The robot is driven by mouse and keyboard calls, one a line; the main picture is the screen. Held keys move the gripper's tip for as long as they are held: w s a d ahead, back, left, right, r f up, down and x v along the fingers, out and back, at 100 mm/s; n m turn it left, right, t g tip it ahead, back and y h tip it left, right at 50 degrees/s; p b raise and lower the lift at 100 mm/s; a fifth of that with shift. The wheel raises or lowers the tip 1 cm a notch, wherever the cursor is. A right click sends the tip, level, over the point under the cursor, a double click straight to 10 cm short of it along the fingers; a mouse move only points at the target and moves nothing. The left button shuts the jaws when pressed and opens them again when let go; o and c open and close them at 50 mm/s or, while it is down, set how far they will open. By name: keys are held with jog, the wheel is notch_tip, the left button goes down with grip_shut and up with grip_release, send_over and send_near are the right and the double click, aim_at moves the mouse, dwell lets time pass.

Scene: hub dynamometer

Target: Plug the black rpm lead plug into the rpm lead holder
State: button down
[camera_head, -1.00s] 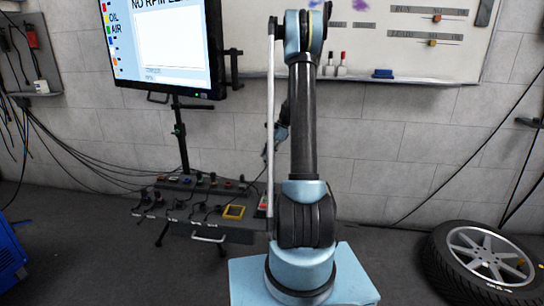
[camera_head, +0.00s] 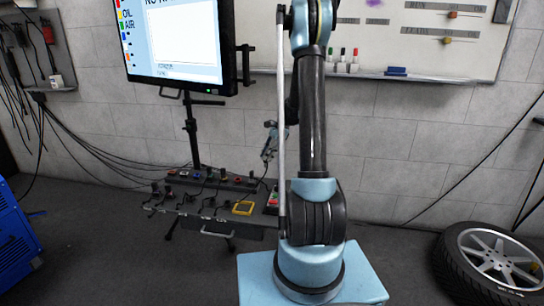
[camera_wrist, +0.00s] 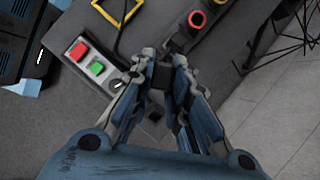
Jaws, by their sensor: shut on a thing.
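My gripper (camera_head: 269,140) shows in the head view beside the dark arm link, in the air above the right end of the console (camera_head: 211,218). In the wrist view my gripper (camera_wrist: 164,66) has its two blue-grey fingers drawn together around a small dark piece (camera_wrist: 158,82). This looks like the black rpm lead plug, but the fingers hide most of it. Several plugs and cables lie on the console, and I cannot tell which fitting is the rpm lead holder.
A box with a red and a green button (camera_wrist: 97,68) is left of the fingers. A yellow frame (camera_head: 243,208) and a round red knob (camera_wrist: 197,19) are nearby. The monitor (camera_head: 180,45) stands behind the console. A wheel (camera_head: 488,256) lies on the floor at right.

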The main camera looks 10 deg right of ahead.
jog(key=shift+s+a, duration=2.7)
jog(key=shift+a, duration=2.1)
jog(key=shift+s+a, duration=2.7)
jog(key=shift+a, duration=2.1)
notch_tip(320, 180, down, 10)
jog(key=shift+w+f, duration=0.1)
jog(key=shift+f, duration=1.4)
